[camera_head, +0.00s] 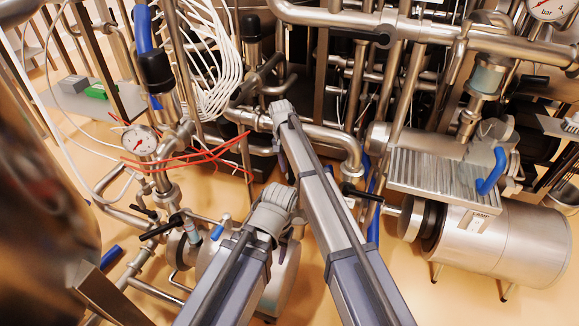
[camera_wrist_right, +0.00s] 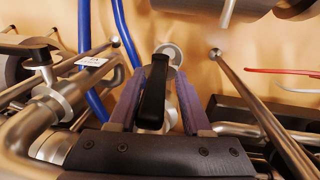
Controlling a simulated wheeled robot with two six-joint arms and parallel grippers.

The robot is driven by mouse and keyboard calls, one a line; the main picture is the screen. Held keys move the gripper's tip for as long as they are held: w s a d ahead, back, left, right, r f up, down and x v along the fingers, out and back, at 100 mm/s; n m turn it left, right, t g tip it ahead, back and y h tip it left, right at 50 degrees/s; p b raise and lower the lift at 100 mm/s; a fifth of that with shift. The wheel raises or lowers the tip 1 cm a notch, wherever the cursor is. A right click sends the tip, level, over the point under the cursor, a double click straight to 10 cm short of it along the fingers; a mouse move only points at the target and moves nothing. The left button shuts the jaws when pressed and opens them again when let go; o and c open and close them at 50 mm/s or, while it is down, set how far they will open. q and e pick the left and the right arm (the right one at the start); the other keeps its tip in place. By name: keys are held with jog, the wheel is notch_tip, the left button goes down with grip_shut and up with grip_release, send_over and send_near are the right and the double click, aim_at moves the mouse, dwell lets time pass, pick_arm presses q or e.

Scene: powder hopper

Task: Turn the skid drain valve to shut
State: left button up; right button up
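In the right wrist view, a black valve lever (camera_wrist_right: 155,88) stands between the fingers of my right gripper (camera_wrist_right: 158,78). A round metal valve body (camera_wrist_right: 170,52) shows behind it. The purple-padded fingers lie on both sides of the lever. The lever is close to the left finger, and a gap shows to the right one, so the gripper looks open around it. In the head view my two arms rise from the bottom centre; the fingertips are hidden behind the links. No left gripper fingers show.
Pipes crowd the place. In the right wrist view, blue hoses (camera_wrist_right: 128,40), a white tag (camera_wrist_right: 93,62) and another black handle (camera_wrist_right: 30,44) are at left.

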jog(key=shift+o, duration=0.5)
jog(key=shift+r, duration=0.15)
notch_tip(320, 180, up, 8)
jog(key=a+p, duration=0.1)
jog(key=p, duration=0.6)
jog(key=shift+w+f+p, duration=0.15)
jog(key=shift+f+p, duration=0.1)
jog(key=shift+p, duration=0.15)
notch_tip(320, 180, up, 9)
jog(key=p, duration=0.9)
